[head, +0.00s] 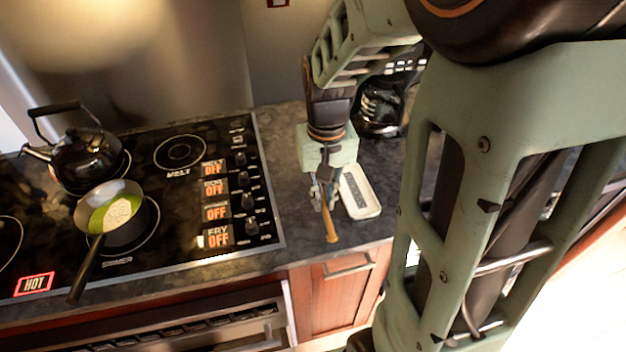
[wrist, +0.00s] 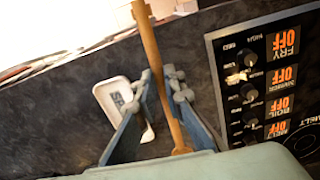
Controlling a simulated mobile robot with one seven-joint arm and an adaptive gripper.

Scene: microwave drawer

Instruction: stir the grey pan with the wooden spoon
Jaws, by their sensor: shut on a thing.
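The grey pan (head: 124,232) sits on a front burner at the left of the stovetop. It holds a green liquid with a pale patch, and its dark handle points toward the front edge. My gripper (head: 326,200) is over the counter right of the stove, well apart from the pan. It is shut on the wooden spoon (head: 331,229), which also shows between the fingers (wrist: 166,92) in the wrist view (wrist: 150,40). One end of the spoon points down and toward the front. The part inside the gripper is partly hidden.
A white spoon rest (head: 373,210) lies on the counter (head: 290,190) beside my gripper. A black kettle (head: 85,155) stands behind the pan. Knobs and lit OFF labels (head: 217,237) line the stove's right side. A coffee maker (head: 380,105) stands at the back.

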